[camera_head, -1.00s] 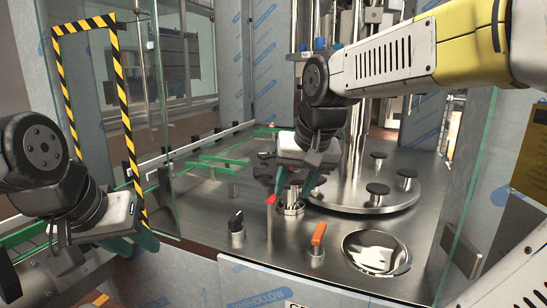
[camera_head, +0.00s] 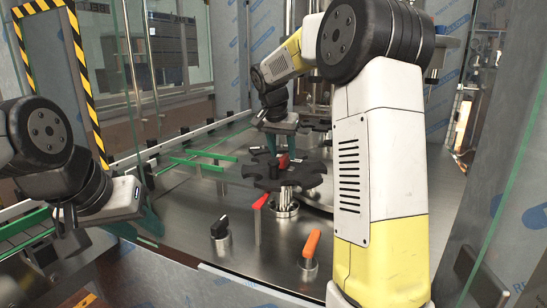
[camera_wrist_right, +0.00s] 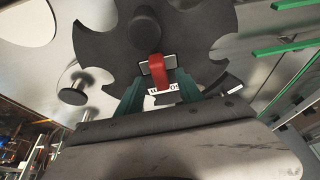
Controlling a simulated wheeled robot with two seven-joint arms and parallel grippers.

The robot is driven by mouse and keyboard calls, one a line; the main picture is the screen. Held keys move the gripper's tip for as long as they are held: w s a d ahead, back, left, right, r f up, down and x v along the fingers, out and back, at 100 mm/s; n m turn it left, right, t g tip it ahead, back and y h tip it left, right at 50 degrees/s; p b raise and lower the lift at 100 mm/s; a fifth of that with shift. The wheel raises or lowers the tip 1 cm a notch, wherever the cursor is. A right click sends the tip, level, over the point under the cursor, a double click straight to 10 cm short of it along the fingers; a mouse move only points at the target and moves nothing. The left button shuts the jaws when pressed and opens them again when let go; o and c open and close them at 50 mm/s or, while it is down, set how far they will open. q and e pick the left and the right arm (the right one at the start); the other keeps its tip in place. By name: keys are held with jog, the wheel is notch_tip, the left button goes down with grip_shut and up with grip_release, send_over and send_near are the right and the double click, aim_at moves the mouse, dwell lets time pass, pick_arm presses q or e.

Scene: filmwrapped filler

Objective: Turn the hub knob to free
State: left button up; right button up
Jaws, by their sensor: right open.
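The dark star wheel (camera_head: 262,178) sits on a metal post above the steel deck. A small red knob (camera_head: 283,161) stands on it near the hub; the right wrist view shows this red knob (camera_wrist_right: 158,72) beside a black round post (camera_wrist_right: 145,27). My right gripper (camera_head: 281,147) is at the wheel's far side, pointing down. Its open green fingers (camera_wrist_right: 158,95) lie either side of the red knob's near end; contact cannot be told. My left gripper (camera_head: 105,222) hangs at the left near the conveyor, away from the wheel, its fingertips partly hidden.
A black knob (camera_head: 220,229), a thin red-topped lever (camera_head: 259,206) and an orange-handled knob (camera_head: 311,245) stand on the front deck. Green guide rails (camera_head: 195,168) run at left. A striped frame (camera_head: 88,85) and glass panels surround the deck. My right arm hides its right part.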

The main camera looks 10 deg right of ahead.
jog(key=shift+x, duration=1.35)
grip_shut()
